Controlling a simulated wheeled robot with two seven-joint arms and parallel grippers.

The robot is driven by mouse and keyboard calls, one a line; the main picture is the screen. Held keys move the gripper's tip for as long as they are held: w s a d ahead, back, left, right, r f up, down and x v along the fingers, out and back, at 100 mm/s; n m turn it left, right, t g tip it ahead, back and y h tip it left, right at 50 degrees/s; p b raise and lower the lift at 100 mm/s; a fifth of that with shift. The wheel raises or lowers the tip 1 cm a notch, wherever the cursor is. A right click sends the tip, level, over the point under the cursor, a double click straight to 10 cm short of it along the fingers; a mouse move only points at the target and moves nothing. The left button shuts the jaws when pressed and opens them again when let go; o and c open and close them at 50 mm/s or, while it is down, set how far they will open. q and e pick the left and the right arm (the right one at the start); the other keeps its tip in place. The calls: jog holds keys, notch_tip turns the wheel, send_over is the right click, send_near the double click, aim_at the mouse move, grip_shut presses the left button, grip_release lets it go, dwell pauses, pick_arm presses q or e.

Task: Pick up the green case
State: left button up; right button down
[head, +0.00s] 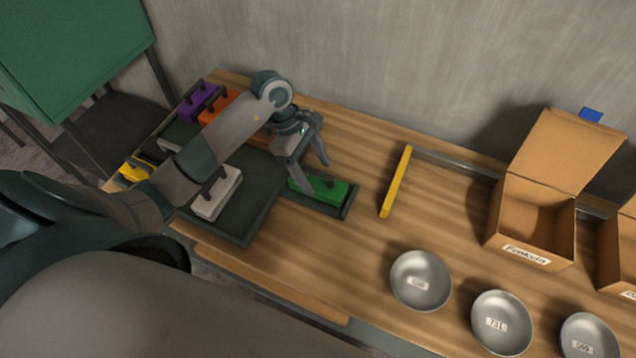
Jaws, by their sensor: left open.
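The green case (327,190) sits in a dark tray or slot on the wooden table, just right of the large dark tray. My left gripper (309,179) is over it, pointing down, with its two fingers apart. One finger comes down at the case's left end and the other is behind it; I cannot tell whether either touches the case. The finger hides part of the case. My right gripper is not in view.
The dark tray (247,222) holds a white case (217,193); purple (197,101), orange (218,106) and yellow (135,170) cases are nearby. A yellow bar (396,182), several metal bowls (420,281) and open cardboard boxes (533,215) stand to the right.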

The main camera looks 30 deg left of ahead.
aim_at(323, 183)
pick_arm(q)
jog(key=shift+d+f+p, duration=0.4)
jog(key=shift+d+p, duration=0.1)
jog(key=shift+p, duration=0.1)
jog(key=p+x, duration=0.1)
jog(key=x, duration=0.1)
jog(key=shift+w+d+f, duration=0.15)
jog(key=shift+d+f, duration=0.1)
jog(key=shift+f, duration=0.5)
jog(key=c, duration=1.4)
